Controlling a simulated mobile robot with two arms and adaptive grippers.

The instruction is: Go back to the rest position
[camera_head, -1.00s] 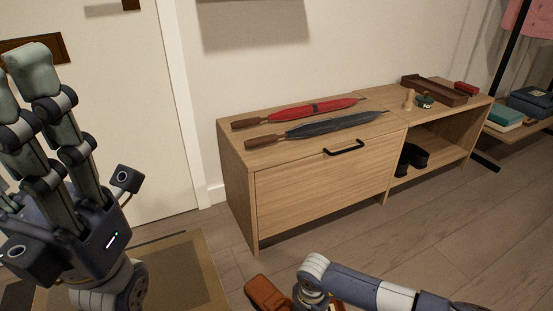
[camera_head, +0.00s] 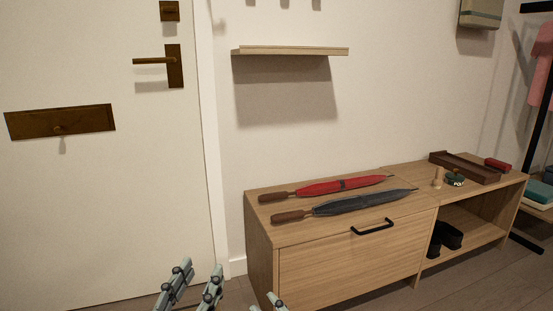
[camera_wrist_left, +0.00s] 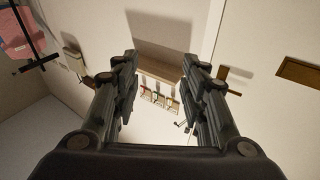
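My left gripper (camera_head: 201,268) is at the bottom edge of the head view, in front of the door and left of the cabinet. Its two grey-green fingers point up, with clear space between them. In the left wrist view the same gripper (camera_wrist_left: 159,60) has its dark fingers spread apart, with nothing held between them. Another fingertip (camera_head: 275,301) shows at the bottom edge, right of the left gripper; it looks like part of my right gripper. The rest of it is below the frame.
A wooden cabinet (camera_head: 345,262) stands by the wall, with a red umbrella (camera_head: 340,186) and a dark blue umbrella (camera_head: 360,202) on top. A brown tray (camera_head: 465,167) lies at its right end. A white door (camera_head: 95,215) is at left, a wall shelf (camera_head: 290,50) above.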

